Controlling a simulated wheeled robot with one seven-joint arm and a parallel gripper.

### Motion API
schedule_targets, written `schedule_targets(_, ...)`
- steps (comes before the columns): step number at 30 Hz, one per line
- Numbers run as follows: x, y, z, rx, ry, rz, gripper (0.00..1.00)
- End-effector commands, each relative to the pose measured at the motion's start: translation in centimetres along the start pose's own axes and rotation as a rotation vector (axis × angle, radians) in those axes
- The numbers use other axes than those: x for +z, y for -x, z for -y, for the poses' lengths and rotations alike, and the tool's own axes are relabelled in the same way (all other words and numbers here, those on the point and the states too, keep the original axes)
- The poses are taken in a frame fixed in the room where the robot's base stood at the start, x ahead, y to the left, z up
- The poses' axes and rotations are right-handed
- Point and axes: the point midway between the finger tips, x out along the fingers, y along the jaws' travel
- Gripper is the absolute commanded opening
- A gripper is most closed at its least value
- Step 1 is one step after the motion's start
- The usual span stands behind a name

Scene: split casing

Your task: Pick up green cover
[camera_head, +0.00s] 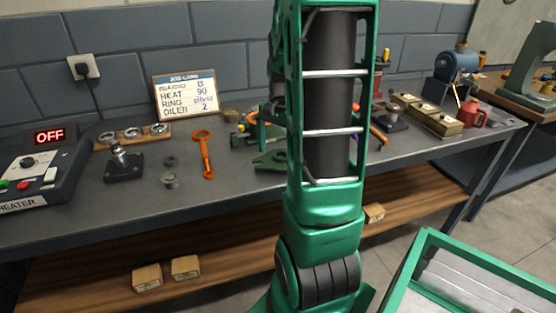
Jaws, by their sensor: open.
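Green parts sit on the grey workbench (225,192), partly hidden behind my own green arm. A low, flat green piece (270,161) with a notched edge lies near the middle of the bench. Behind it stands a green casing-like part (262,128) with other small pieces around it. I cannot tell for sure which of these is the green cover. My arm rises through the middle of the picture and leaves it at the top. My gripper does not show clearly anywhere; it is out of the picture or hidden behind the arm.
A heater (40,170) reading OFF stands at the left, near a black stand (122,163), an orange wrench (204,155) and a sign (185,95). Wooden boxes (437,118), a red oil can (470,112) and a blue machine (455,70) stand right. A green-edged tray (410,262) is in front right.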

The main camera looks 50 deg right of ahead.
Motion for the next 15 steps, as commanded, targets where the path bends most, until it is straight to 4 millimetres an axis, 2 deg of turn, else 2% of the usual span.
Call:
schedule_targets(2, 0.00, 0.02, 0.01, 0.000, 0.000, 0.000, 1.00)
schedule_targets(9, 0.01, 0.05, 0.03, 0.000, 0.001, 0.000, 0.43)
schedule_targets(10, 0.01, 0.06, 0.04, 0.000, 0.001, 0.000, 0.37)
schedule_targets(15, -0.03, 0.13, 0.07, -0.002, 0.001, -0.002, 0.37)
